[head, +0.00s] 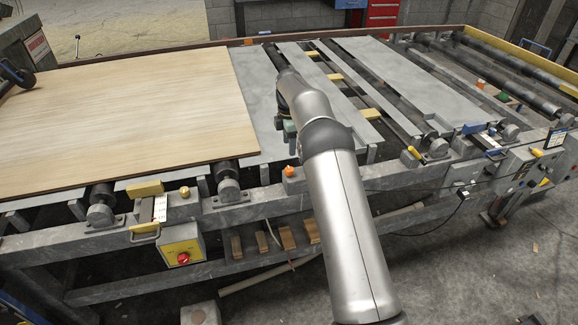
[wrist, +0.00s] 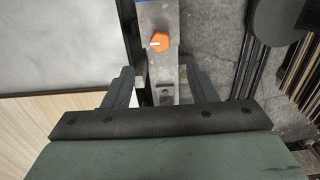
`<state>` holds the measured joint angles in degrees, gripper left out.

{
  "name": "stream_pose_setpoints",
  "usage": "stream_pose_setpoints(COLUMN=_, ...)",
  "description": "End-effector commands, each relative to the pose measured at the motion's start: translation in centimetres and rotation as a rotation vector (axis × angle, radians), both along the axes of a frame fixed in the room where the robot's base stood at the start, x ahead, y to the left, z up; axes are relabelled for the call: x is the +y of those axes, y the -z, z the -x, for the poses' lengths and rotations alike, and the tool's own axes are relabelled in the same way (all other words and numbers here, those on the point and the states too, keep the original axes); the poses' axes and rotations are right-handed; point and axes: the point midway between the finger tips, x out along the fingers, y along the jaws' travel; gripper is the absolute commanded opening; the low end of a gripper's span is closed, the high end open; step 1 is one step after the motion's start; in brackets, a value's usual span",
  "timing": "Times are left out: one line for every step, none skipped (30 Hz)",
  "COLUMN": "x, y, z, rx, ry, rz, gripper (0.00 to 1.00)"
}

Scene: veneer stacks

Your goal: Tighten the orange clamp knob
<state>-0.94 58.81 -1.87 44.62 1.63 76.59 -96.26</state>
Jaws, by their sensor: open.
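The orange clamp knob (wrist: 159,42) has several flat sides and a white mark on its left part. It sits on a grey metal rail in the wrist view. In the head view the orange knob (head: 289,171) is on the front rail of the table, just left of my arm. My gripper (wrist: 159,72) is open and empty, its two dark fingers on either side of the rail. The knob lies above the fingertips in the wrist picture, roughly centred between them and apart from both. In the head view my gripper (head: 287,132) is partly hidden by my arm.
A wood veneer sheet (head: 120,105) lies on the left of the roller table, with grey plates (head: 262,105) beside it. A yellow box with a red button (head: 183,258) hangs from the front rail. Control boxes (head: 530,165) stand at the right. A black round part (wrist: 282,22) is at the upper right.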

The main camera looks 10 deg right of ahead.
Motion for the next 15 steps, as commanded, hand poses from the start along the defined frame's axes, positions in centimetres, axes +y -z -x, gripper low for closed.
stream_pose_setpoints(x=0.0, y=1.1, z=0.1, rx=0.005, ry=0.000, rz=0.001, gripper=0.52)
stream_pose_setpoints(x=0.0, y=1.8, z=0.1, rx=0.006, ry=0.000, rz=0.001, gripper=0.52)
stream_pose_setpoints(x=0.0, y=2.6, z=0.1, rx=0.004, ry=0.001, rz=0.000, gripper=0.52)
stream_pose_setpoints(x=0.0, y=3.3, z=0.1, rx=0.005, ry=0.001, rz=0.001, gripper=0.52)
stream_pose_setpoints(x=0.0, y=3.9, z=0.1, rx=0.004, ry=0.001, rz=0.000, gripper=0.52)
stream_pose_setpoints(x=0.0, y=4.8, z=0.1, rx=0.006, ry=0.002, rz=0.001, gripper=0.52)
stream_pose_setpoints(x=0.0, y=5.4, z=0.1, rx=0.004, ry=0.002, rz=0.000, gripper=0.52)
stream_pose_setpoints(x=0.0, y=6.0, z=0.1, rx=0.004, ry=0.001, rz=0.000, gripper=0.52)
stream_pose_setpoints(x=0.0, y=6.7, z=0.1, rx=0.004, ry=0.001, rz=0.000, gripper=0.52)
stream_pose_setpoints(x=0.0, y=7.3, z=0.1, rx=0.004, ry=0.001, rz=0.000, gripper=0.52)
stream_pose_setpoints(x=0.0, y=7.7, z=0.1, rx=0.004, ry=0.001, rz=0.000, gripper=0.52)
stream_pose_setpoints(x=0.0, y=8.4, z=0.1, rx=0.003, ry=0.001, rz=0.000, gripper=0.52)
stream_pose_setpoints(x=0.0, y=8.8, z=0.1, rx=0.003, ry=0.001, rz=-0.001, gripper=0.52)
stream_pose_setpoints(x=0.0, y=9.1, z=0.1, rx=0.003, ry=0.001, rz=-0.001, gripper=0.52)
stream_pose_setpoints(x=0.0, y=9.5, z=0.0, rx=0.002, ry=0.001, rz=-0.001, gripper=0.52)
